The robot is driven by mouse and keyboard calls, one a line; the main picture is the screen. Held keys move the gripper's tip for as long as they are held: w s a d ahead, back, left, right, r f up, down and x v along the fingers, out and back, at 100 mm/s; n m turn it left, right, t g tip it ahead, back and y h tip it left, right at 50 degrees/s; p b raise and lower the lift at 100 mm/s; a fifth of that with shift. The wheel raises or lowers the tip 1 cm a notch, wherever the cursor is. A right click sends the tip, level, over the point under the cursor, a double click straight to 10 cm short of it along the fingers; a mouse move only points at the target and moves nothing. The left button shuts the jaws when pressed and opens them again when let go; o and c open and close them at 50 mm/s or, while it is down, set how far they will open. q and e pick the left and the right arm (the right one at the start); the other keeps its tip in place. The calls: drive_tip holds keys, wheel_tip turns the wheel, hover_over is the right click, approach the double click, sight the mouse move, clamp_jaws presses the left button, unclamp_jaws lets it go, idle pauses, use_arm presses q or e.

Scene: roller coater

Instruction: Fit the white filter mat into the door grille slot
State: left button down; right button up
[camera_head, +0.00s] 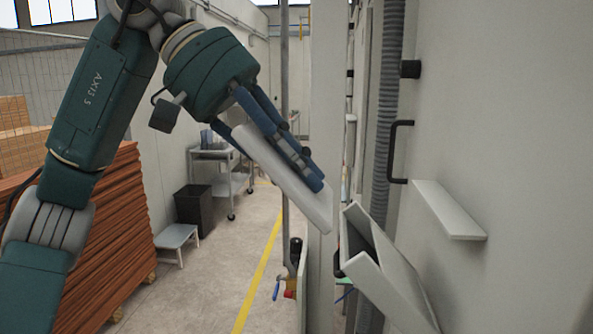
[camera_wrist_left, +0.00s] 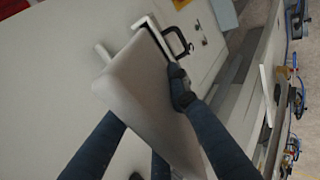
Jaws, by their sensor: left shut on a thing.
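The white filter mat (camera_head: 272,172) is a flat pale slab, held tilted down to the right in the head view. My left gripper (camera_head: 298,168), with blue fingers, is shut on it. In the left wrist view the mat (camera_wrist_left: 148,98) lies between the dark fingers. The door grille slot (camera_head: 388,272) appears as a white, open-topped slanted box on the door at lower right. The mat's lower end is left of and above it, apparently apart. In the left wrist view the mat hides most of the slot. My right gripper is not in view.
The white door (camera_head: 505,120) fills the right side, with a black handle (camera_head: 399,150) and a small ledge (camera_head: 448,209) above the slot. A grey ribbed hose (camera_head: 387,115) runs beside it. Stacked orange-brown boards (camera_head: 105,235), a stool (camera_head: 176,238) and a cart (camera_head: 222,155) stand left. The floor between is clear.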

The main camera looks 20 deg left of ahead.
sight(325, 197)
use_arm(q)
drive_tip(key=shift+w+d+f+b, duration=0.15)
drive_tip(key=shift+d+f+b, duration=0.1)
drive_tip(key=shift+d+f, duration=0.25)
drive_tip(key=shift+w+d+f+b, duration=0.1)
drive_tip(key=shift+d+f+b, duration=0.2)
drive_tip(key=shift+d, duration=0.4)
drive_tip(key=shift+d+f, duration=0.1)
drive_tip(key=shift+f, duration=0.2)
drive_tip(key=shift+w+d+f+b, duration=0.15)
drive_tip(key=shift+d+f+b, duration=0.1)
drive_tip(key=shift+f+b, duration=0.35)
drive_tip(key=shift+w+d+f, duration=0.15)
drive_tip(key=shift+d+f, duration=0.3)
drive_tip(key=shift+d, duration=0.15)
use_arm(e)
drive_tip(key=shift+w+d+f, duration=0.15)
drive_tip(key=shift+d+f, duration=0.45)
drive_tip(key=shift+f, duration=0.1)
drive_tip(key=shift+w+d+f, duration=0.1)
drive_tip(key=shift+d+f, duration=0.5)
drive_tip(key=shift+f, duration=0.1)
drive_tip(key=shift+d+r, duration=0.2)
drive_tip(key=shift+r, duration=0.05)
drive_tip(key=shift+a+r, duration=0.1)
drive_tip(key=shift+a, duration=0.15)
